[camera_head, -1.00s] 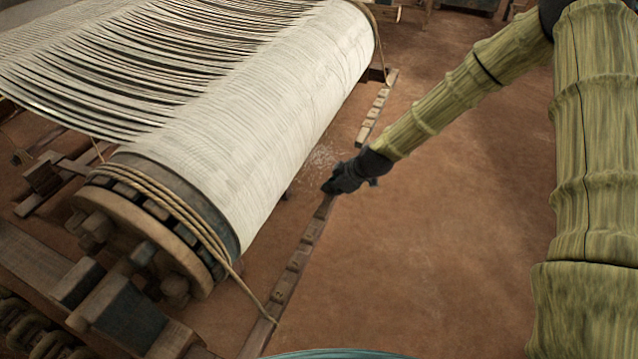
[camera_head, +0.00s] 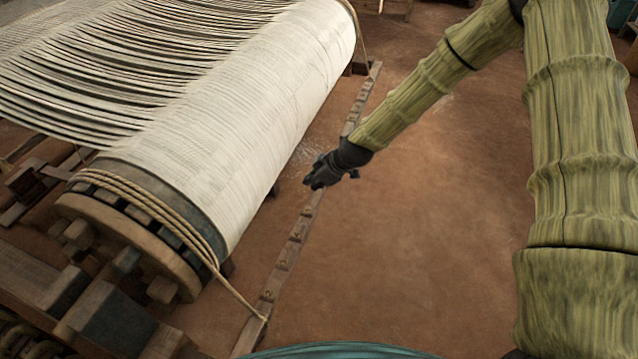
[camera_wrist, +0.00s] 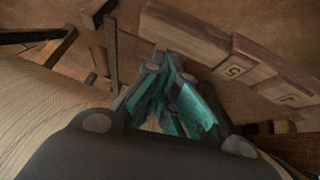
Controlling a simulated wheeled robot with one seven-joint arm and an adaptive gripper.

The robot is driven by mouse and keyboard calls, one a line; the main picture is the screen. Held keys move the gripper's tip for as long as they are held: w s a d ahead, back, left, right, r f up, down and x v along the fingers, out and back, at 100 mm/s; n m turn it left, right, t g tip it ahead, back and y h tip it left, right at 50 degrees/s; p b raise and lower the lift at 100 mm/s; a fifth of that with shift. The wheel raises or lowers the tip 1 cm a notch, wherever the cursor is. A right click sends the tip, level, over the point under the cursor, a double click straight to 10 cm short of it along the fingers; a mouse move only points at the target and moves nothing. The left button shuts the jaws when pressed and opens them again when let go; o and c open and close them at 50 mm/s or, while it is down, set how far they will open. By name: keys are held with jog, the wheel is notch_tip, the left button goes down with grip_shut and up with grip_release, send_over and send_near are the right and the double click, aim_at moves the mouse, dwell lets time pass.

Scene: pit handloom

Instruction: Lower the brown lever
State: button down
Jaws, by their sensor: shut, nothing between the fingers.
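My gripper (camera_head: 312,182) hangs at the end of my arm beside the right side of the big white warp roller, over a long brown wooden bar (camera_head: 285,258). The wrist view shows its teal-padded fingers (camera_wrist: 170,98) closed together with nothing between them. I cannot tell for sure which piece is the brown lever. In the wrist view a thin upright brown bar (camera_wrist: 112,52) stands left of the fingers, apart from them in the picture. The notched bar with numbered blocks (camera_wrist: 235,68) lies to their right.
The white warp roller (camera_head: 235,130) fills the left side, with its wooden end disc (camera_head: 130,245) toward me. A rope (camera_head: 235,295) runs from it to the near end of the notched bar. Loom beams (camera_head: 120,310) stand at lower left. Bare brown floor (camera_head: 430,220) is open to the right.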

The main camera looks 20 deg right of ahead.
notch_tip(320, 180, up, 3)
jog(key=shift+f+p, duration=0.15)
jog(key=shift+p, duration=0.25)
jog(key=d+b+v, duration=0.1)
jog(key=v, duration=0.8)
jog(key=shift+w+d, duration=0.2)
jog(key=shift+d, duration=0.15)
jog(key=s+a+f+m+g+h+p, duration=0.15)
jog(key=s+f+m, duration=0.25)
jog(key=s+f, duration=0.6)
jog(key=s+f+m+g+h+p, duration=0.1)
jog(key=s+f, duration=0.3)
jog(key=s, duration=0.6)
jog(key=s+d+f+m+g+h+p, duration=0.1)
jog(key=s+f+m, duration=0.2)
jog(key=s, duration=0.8)
jog(key=s+f+m+g+h+p, duration=0.1)
jog(key=s+f+m, duration=0.3)
jog(key=s, duration=0.7)
jog(key=shift+d+f, duration=0.3)
jog(key=shift+f, duration=0.05)
jog(key=shift+g, duration=0.25)
